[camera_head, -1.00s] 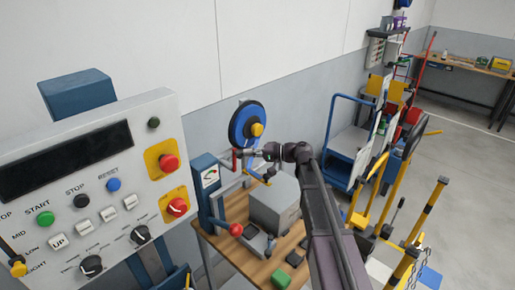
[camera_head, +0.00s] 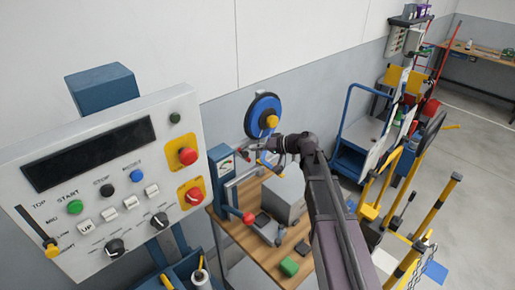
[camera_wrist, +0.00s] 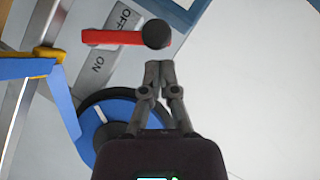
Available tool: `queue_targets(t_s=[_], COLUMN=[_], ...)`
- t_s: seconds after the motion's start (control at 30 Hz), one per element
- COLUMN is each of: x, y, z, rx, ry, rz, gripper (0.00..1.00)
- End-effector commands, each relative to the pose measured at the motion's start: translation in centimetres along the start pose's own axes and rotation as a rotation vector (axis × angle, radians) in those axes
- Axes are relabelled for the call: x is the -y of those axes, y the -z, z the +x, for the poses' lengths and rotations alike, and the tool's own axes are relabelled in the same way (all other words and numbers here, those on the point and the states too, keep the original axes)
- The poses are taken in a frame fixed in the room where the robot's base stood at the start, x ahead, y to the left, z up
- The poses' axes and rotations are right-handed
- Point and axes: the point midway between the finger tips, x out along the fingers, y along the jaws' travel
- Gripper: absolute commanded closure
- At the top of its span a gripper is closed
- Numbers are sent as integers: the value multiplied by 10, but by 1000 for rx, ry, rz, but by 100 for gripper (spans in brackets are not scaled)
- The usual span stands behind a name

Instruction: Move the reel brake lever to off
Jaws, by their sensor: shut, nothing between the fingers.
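The reel brake lever is a red bar (camera_wrist: 105,37) with a black ball knob (camera_wrist: 156,34), in the wrist view. It crosses a grey label plate (camera_wrist: 112,47) between the OFF and ON words. The blue reel (camera_head: 262,116) with a yellow hub hangs by the wall in the head view; its rim also shows in the wrist view (camera_wrist: 90,150). My gripper (camera_wrist: 159,68) is shut and empty, its fingertips just below the knob in the picture, apparently apart from it. In the head view my gripper (camera_head: 256,151) is small and partly hides the lever area.
A control panel (camera_head: 100,180) stands at the left front. A wooden bench (camera_head: 245,235) with a grey box (camera_head: 284,197) is below my arm. A blue trolley (camera_head: 350,150) and yellow posts stand to the right. A yellow-and-blue part (camera_wrist: 25,68) is left of the lever.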

Motion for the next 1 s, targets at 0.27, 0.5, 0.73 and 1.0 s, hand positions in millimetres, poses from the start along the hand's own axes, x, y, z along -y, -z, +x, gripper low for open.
queue_targets(t_s=[0.27, 0.5, 0.73, 1.0], x=[9, 10, 10, 12], y=[5, 6, 6, 11], z=[-4, -4, -3, -10], rx=[0, 1, 1, 0], ry=[1, 1, 1, 1], rz=[1, 1, 1, 1], gripper=[100, 100, 100, 100])
